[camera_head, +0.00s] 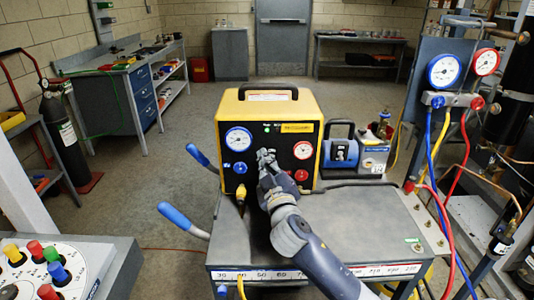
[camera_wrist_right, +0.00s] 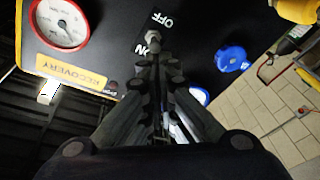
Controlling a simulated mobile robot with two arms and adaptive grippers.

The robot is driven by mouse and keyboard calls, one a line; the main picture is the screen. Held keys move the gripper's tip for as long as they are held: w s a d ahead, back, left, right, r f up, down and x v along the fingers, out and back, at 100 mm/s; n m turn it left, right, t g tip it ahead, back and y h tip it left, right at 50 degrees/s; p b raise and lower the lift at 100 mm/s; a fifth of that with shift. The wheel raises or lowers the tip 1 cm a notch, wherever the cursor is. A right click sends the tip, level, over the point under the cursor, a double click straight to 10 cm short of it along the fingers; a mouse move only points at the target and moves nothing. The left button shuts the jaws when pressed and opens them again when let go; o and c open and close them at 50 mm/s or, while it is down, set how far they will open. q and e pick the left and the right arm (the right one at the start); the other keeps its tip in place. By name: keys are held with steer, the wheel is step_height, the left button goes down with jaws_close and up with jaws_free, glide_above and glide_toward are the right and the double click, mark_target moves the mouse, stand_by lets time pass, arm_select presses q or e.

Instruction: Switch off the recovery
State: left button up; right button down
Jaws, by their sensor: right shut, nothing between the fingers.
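The yellow recovery machine (camera_head: 310,108) stands on the grey cart, with its black front panel facing me. In the wrist view the panel (camera_wrist_right: 105,35) carries OFF (camera_wrist_right: 163,19) and ON labels and a yellow RECOVERY label (camera_wrist_right: 72,70). A small metallic switch (camera_wrist_right: 152,37) sits at these labels, partly covered by my fingers. My right gripper (camera_head: 266,157) is in front of the panel's middle, shut and empty. In the wrist view its fingertips (camera_wrist_right: 156,68) are close to the switch; I cannot tell whether they touch. My left gripper is not in view.
A blue knob (camera_wrist_right: 232,58) is beside the fingers; a white gauge (camera_wrist_right: 62,22) is on the panel. A blue-and-grey pump (camera_head: 343,152) stands right of the machine. Hoses (camera_head: 442,150) hang from the gauge manifold at right. Blue cart handles (camera_head: 183,218) project left.

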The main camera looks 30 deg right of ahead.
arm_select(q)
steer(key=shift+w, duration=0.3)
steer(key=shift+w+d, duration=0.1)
arm_select(e)
steer(key=v, duration=1.2)
steer(key=shift+f, duration=0.2)
steer(key=shift+r, duration=0.1)
